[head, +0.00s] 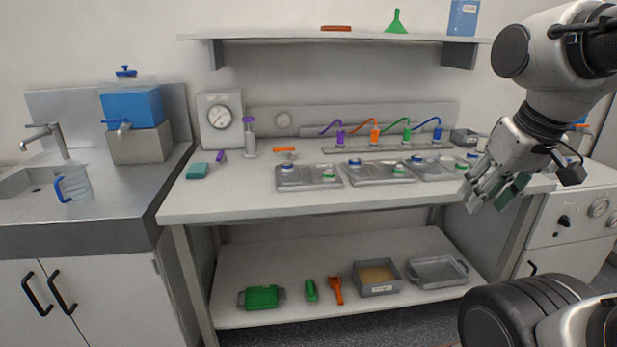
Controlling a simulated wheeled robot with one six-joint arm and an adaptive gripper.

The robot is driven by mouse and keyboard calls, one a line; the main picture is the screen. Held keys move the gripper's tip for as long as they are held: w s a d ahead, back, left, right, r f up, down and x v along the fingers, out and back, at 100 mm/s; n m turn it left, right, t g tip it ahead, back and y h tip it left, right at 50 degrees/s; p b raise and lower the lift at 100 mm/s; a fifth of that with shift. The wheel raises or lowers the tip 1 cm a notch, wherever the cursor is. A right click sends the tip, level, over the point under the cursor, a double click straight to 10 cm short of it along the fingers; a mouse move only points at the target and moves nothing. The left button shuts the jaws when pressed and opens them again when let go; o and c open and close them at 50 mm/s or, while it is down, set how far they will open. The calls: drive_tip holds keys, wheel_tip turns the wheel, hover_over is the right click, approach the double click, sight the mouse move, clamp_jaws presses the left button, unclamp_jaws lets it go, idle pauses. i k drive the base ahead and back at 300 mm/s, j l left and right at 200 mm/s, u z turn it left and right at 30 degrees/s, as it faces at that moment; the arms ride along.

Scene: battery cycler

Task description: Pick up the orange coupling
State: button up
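The orange coupling (375,136) stands upright on a narrow rail (385,148) at the back of the bench, with an orange hose curving from its top to the left. It sits between a purple coupling (340,138) and a green coupling (407,134); a blue coupling (438,132) is at the right end. My gripper (496,194) is in front of the bench's right end, pointing down and left, well apart from the orange coupling. Its fingers look spread, with a dark green face on one. I see nothing held between them.
Metal trays (308,182) with green and blue round pieces lie in front of the rail. A wall shelf (330,38) hangs above. The lower shelf (345,252) holds several tools and bins. A gauge box (219,122) stands left; the bench's front left is mostly clear.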

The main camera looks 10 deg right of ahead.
sight(375, 132)
drive_tip(key=i+l, duration=1.35)
drive_tip(key=i, duration=0.15)
